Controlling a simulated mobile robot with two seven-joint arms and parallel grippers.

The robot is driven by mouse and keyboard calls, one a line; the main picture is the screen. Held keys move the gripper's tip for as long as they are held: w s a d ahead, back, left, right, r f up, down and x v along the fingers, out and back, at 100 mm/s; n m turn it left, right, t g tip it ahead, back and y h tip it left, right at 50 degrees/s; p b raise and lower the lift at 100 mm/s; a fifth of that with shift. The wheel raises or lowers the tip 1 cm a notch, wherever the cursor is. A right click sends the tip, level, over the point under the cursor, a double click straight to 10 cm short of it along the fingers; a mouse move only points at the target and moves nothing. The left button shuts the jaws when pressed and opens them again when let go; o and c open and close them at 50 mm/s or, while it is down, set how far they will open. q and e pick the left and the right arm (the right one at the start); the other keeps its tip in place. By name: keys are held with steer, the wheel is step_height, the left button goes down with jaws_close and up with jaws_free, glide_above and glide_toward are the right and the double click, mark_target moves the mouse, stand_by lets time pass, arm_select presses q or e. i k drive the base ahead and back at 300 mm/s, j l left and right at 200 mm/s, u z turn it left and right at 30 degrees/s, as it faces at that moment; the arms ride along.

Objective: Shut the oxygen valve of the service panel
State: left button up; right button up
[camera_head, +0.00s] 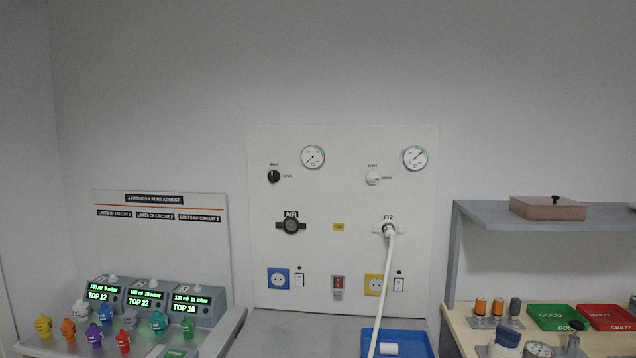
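The service panel (340,200) is a white board on the back wall. The oxygen valve (373,178) is a white round knob on its upper right, above the O2 outlet (389,229). Small lettering stands above the knob and to its right; which mark the knob points at is too small to tell. The right gauge (416,158) is up and right of the knob, with a red and green scale. A white hose (381,290) runs from the O2 outlet down out of view. Neither of my grippers is in view, and nothing touches the knob.
A black air knob (273,177), left gauge (313,157) and AIR outlet (291,226) share the panel. A blue tray (425,344) lies below. Monitors (146,299) and coloured fittings stand left; a shelf (485,214) juts out right. Space before the knob is clear.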

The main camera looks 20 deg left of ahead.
mark_target(372, 178)
steer(key=i+j+u, duration=0.3)
steer(key=j, duration=0.15)
steer(key=i+j+u, duration=0.3)
steer(key=i+j, duration=0.3)
steer(key=i+j+u, duration=0.1)
steer(key=i+j, duration=0.15)
steer(key=j, duration=0.3)
